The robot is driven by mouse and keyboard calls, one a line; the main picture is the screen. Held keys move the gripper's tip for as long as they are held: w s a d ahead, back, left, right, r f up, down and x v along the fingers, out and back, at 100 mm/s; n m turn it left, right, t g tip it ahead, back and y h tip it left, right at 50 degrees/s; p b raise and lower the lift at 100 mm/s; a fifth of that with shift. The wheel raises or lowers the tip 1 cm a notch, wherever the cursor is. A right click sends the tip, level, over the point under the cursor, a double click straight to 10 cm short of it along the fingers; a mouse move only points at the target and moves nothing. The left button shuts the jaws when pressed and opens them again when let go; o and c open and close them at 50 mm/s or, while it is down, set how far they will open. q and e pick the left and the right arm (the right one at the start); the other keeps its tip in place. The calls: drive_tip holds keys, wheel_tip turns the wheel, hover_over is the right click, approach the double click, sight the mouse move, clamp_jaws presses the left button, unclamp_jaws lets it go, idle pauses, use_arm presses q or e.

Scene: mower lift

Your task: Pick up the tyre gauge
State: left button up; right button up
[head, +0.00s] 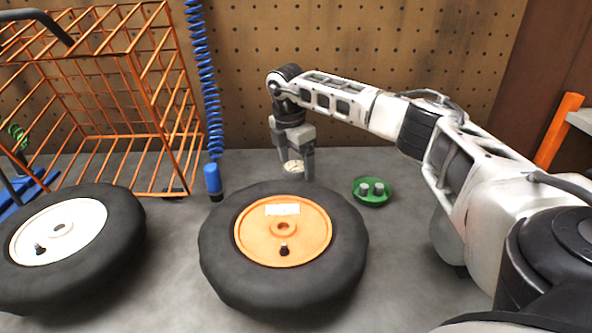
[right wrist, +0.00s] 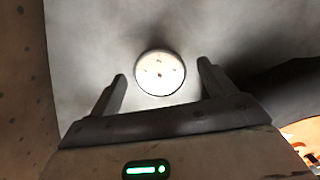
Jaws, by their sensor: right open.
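The tyre gauge (head: 293,166) is a small round dial with a pale face, on the grey bench behind the orange-hubbed wheel. My right gripper (head: 295,173) is open above it, pointing down, with the gauge showing between its fingers in the head view. In the right wrist view the gauge (right wrist: 160,73) lies just beyond and between the two open fingertips (right wrist: 161,72). I see no contact between fingers and gauge. My left gripper is not in view.
A wheel with an orange hub (head: 256,246) lies in front of the gauge. A white-hubbed wheel (head: 85,222) lies at left. A green dish (head: 371,200) with grey caps is right of the gauge. An orange wire basket (head: 136,65) and blue coiled hose (head: 207,90) stand behind left.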

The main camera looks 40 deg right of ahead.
drive_tip(key=shift+d+f, duration=0.1)
drive_tip(key=shift+f, duration=0.85)
drive_tip(key=c, duration=1.1)
drive_tip(key=shift+r, duration=0.15)
